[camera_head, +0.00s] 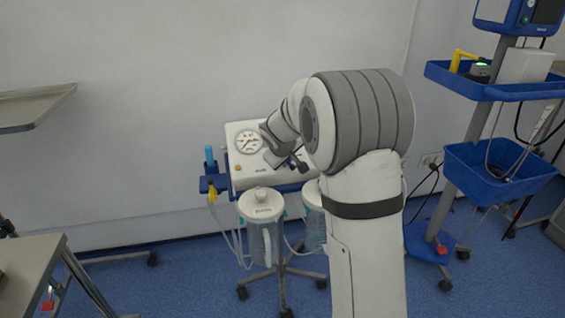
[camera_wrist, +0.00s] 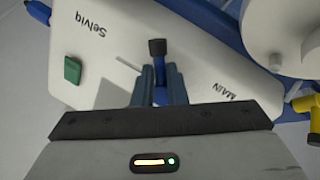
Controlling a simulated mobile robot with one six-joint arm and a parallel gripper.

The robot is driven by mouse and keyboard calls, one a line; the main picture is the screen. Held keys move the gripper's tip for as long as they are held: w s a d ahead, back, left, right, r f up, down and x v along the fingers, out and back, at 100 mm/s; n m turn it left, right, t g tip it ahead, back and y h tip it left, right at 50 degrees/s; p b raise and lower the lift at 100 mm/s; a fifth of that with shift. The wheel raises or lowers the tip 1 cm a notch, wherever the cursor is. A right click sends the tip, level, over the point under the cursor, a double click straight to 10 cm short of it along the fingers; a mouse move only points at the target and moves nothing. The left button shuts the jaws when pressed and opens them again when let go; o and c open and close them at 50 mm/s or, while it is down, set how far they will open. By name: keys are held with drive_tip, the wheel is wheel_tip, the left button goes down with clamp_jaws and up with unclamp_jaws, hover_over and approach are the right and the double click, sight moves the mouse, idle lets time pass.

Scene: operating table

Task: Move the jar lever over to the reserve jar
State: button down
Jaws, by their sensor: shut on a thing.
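The jar lever shows in the wrist view as a black knob (camera_wrist: 157,47) on a blue stem. My gripper (camera_wrist: 159,84) has its two blue-grey fingers closed on either side of the stem, just below the knob. The lever stands on the white front panel (camera_wrist: 100,30) of the suction unit, with a MAIN label to its right. A short pale mark lies to its left; no reserve label is visible. In the head view, two jars, the left one (camera_head: 262,228) and the right one (camera_head: 314,222), hang below the unit. Which is the reserve jar cannot be told.
A green switch (camera_wrist: 72,69) sits left of the lever in the wrist view. The round gauge (camera_head: 249,141) is on the panel's left. A blue-trayed stand (camera_head: 486,172) is to the right, and a table (camera_head: 28,262) is at lower left.

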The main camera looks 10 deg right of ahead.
drive_tip(key=shift+w+a+r+n+t, duration=0.3)
drive_tip(key=shift+w+a+r, duration=0.05)
drive_tip(key=shift+r, duration=0.15)
drive_tip(key=c, duration=1.6)
unclamp_jaws()
drive_tip(key=shift+o, duration=0.5)
drive_tip(key=shift+f, duration=0.25)
drive_tip(key=shift+s, duration=0.1)
drive_tip(key=p+v, duration=0.1)
drive_tip(key=v, duration=0.6)
drive_tip(key=shift+r, duration=0.45)
drive_tip(key=shift+s, duration=0.15)
